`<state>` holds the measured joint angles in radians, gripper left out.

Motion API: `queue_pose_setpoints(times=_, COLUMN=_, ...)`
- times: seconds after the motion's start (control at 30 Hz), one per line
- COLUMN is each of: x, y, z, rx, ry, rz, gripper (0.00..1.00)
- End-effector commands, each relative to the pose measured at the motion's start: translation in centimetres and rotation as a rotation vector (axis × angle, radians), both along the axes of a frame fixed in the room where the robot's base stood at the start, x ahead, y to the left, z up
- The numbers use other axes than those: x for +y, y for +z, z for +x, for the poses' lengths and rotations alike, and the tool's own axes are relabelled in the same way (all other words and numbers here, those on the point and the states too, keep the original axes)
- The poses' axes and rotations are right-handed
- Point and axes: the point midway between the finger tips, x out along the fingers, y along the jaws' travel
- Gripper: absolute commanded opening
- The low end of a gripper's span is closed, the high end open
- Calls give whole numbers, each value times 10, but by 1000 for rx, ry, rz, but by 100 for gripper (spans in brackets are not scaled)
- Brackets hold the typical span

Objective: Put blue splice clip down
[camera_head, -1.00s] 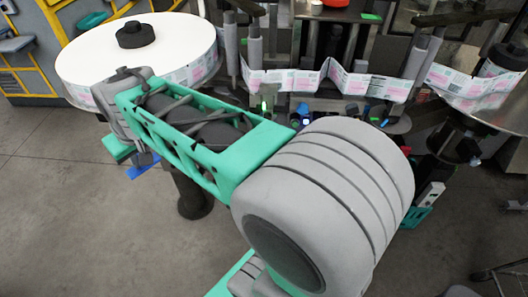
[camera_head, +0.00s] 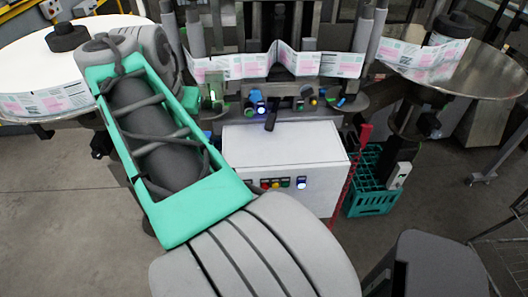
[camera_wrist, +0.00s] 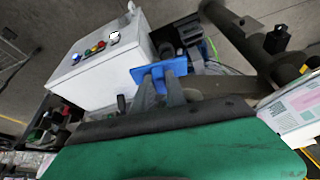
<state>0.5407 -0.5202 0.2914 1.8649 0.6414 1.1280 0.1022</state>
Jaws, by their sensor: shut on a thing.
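The blue splice clip (camera_wrist: 146,74) shows in the wrist view as a flat blue piece at the fingertips. My gripper (camera_wrist: 168,84) is shut on it and holds it clear of the floor, near the white control cabinet in that picture. The fingers cover part of the clip. In the head view my own arm fills the left and lower middle, and neither my gripper nor the held clip can be made out there.
A white control cabinet (camera_head: 318,165) with coloured buttons stands below the labeller; it also shows in the wrist view (camera_wrist: 98,76). A teal crate (camera_head: 372,203) is right of it. A white reel (camera_head: 25,73) is at left, a round steel platter (camera_head: 490,75) at right.

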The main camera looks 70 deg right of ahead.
Motion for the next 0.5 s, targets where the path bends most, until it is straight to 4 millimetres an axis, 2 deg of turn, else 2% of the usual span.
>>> queue_pose_setpoints(times=0.03, x=-9, y=-10, z=-23, rx=-3, ry=-109, rz=-1, gripper=0)
queue_pose_setpoints(times=0.1, x=-15, y=-12, z=-53, rx=-2, ry=-253, rz=0, gripper=0)
queue_pose_setpoints(times=0.23, x=-18, y=-15, z=-96, rx=0, ry=-462, rz=1, gripper=0)
queue_pose_setpoints(times=0.37, x=-16, y=-16, z=-119, rx=2, ry=-587, rz=1, gripper=0)
queue_pose_setpoints(times=0.5, x=-28, y=-24, z=-121, rx=6, ry=-624, rz=2, gripper=0)
